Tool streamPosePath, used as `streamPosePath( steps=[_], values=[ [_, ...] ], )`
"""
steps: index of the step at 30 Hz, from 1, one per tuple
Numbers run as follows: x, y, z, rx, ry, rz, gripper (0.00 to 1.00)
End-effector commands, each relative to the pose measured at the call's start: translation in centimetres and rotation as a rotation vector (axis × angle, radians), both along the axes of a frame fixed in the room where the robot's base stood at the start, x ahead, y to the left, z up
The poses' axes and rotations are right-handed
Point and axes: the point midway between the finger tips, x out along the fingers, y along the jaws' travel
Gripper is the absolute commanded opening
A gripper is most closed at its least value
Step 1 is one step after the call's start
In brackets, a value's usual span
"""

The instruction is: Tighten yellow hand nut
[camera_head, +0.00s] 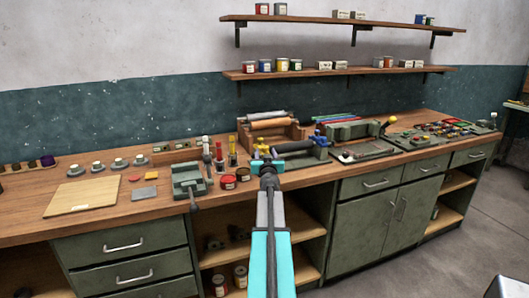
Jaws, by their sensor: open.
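A small yellow hand nut (262,148) shows just beyond the end of my arm, by the press frame on the workbench. My gripper (267,161) is teal and dark, over the bench's front middle, just in front of the yellow nut in the picture. It is open and no held object shows. Whether its fingers are around the nut or only near it, I cannot tell at this size. My gripper hides part of the nut's surroundings.
A roller press (268,125) stands behind, and a blue knob (320,139) is to the right. The wooden board (82,197) lies farther left. Shelves (340,69) hang above.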

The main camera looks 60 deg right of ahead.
Motion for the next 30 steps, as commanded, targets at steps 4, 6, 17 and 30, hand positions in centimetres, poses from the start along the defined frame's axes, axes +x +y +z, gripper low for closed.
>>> streamPosePath(
  steps=[4, 6, 17, 30],
  values=[
    [0.8, -1.2, 0.0, 0.001, -0.001, 0.0, 0.45],
    [1.1, -1.6, 0.0, 0.0, 0.0, 0.0, 0.45],
    [1.7, -2.5, 0.0, 0.0, 0.0, -0.001, 0.45],
    [1.6, -2.5, 0.0, 0.0, 0.0, -0.002, 0.13]
  ],
)
